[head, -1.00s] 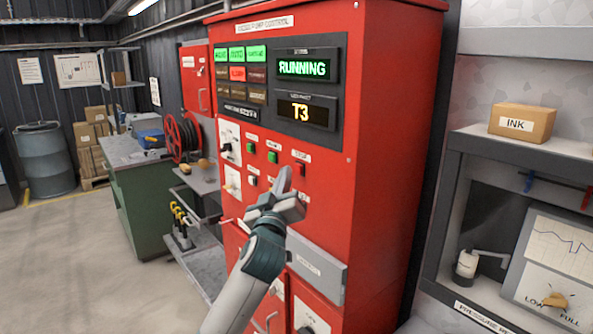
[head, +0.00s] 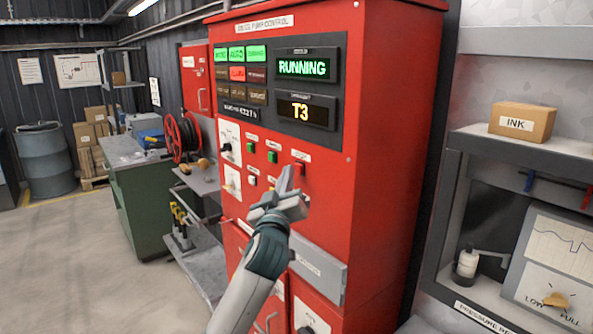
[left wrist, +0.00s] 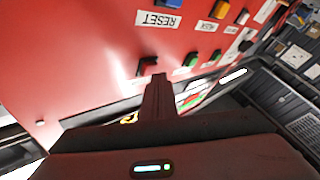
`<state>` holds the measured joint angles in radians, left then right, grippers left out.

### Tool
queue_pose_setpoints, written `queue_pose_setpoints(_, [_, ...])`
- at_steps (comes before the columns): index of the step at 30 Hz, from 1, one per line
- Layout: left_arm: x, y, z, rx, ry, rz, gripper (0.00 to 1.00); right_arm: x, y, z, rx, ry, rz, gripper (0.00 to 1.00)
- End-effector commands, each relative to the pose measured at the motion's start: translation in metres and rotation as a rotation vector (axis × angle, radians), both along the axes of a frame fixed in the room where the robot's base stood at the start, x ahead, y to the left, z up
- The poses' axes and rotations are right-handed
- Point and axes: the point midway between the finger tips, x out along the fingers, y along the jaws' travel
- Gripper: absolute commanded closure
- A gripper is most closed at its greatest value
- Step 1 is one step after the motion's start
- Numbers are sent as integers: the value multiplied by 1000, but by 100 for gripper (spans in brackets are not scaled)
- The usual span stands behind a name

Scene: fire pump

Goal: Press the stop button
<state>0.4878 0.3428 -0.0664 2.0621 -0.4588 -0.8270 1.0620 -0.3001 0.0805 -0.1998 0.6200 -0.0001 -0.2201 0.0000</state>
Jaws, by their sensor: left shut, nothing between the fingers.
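The red pump control cabinet (head: 380,150) stands in front of me. A red button (head: 299,168) sits at the right end of its upper button row, beside two green buttons; its label is too small to read. My left gripper (head: 286,176) is shut and empty, its tips pointing up just left of and below that red button. In the left wrist view the red button (left wrist: 147,66) is right by the fingertips (left wrist: 157,80); I cannot tell whether they touch it. The display (head: 302,69) reads RUNNING. My right gripper is not in view.
A RESET label (left wrist: 158,20) is near the red button. A grey drawer-like box (head: 318,268) juts from the cabinet below my gripper. A shelf with an INK box (head: 521,122) is at right. A green workbench (head: 140,190) and hose reel (head: 180,137) stand at left.

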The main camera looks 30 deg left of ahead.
Motion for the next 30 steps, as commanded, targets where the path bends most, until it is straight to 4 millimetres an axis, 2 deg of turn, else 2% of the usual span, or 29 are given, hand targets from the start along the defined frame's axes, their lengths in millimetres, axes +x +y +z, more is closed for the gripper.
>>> queue_pose_setpoints(30, [7,-3,0,-1,-1,0,100,0,1,-2,1,-1,0,100])
